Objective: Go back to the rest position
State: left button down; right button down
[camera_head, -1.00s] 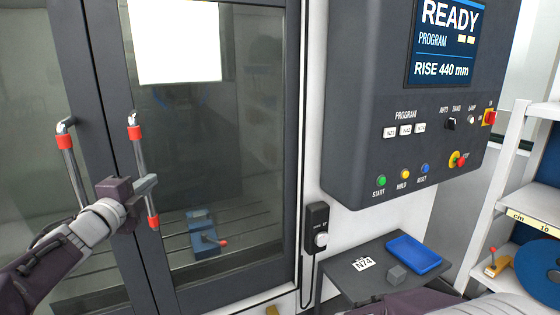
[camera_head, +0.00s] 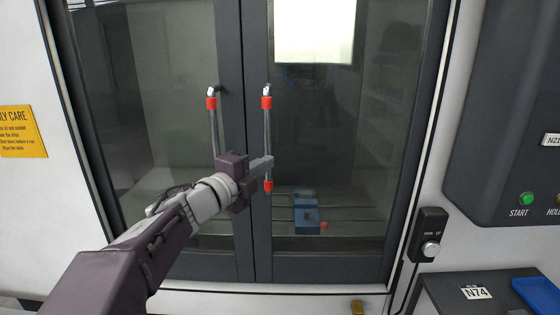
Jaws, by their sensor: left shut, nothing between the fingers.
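My left gripper (camera_head: 262,165) is at the end of my left arm, which comes in from the lower left. Its fingers are together with nothing between them. It is in front of the machine's double glass doors, beside the lower part of the right door handle (camera_head: 267,140); I cannot tell whether it touches the bar. The left door handle (camera_head: 213,128) is a metal bar with a red collar, partly hidden low down by my gripper. Both doors look closed. My right gripper is not in view.
Behind the glass is a blue vise (camera_head: 306,215). To the right are a switch box (camera_head: 430,235) with a knob, a dark control panel (camera_head: 510,110) with a green START button (camera_head: 526,198), and a small shelf (camera_head: 445,297) with an N74 label and blue tray (camera_head: 540,292). A yellow sign (camera_head: 22,131) is at left.

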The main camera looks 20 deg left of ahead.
pick_arm(q)
jog(key=w+d+f+n+g, duration=0.2)
jog(key=d+f+n, duration=0.1)
jog(key=d+f, duration=0.55)
jog(key=s+a+f+n+g+y, duration=0.2)
jog(key=f+n, duration=0.2)
jog(key=f, duration=0.5)
jog(key=s+a+f+n+g+y, duration=0.15)
jog(key=f+n, duration=0.25)
jog(key=f, duration=0.4)
jog(key=s+f+n+g, duration=0.5)
jog(key=s+f, duration=0.2)
jog(key=s, duration=0.3)
jog(key=s+a+f+n+g, duration=0.1)
jog(key=s+f+n+g, duration=0.4)
jog(key=s, duration=0.5)
notch_tip(320, 180, down, 3)
jog(key=shift+s+r+g+y, duration=0.2)
jog(key=shift+s+g+y, duration=0.15)
jog(key=shift+s, duration=0.05)
jog(key=shift+a, duration=0.1)
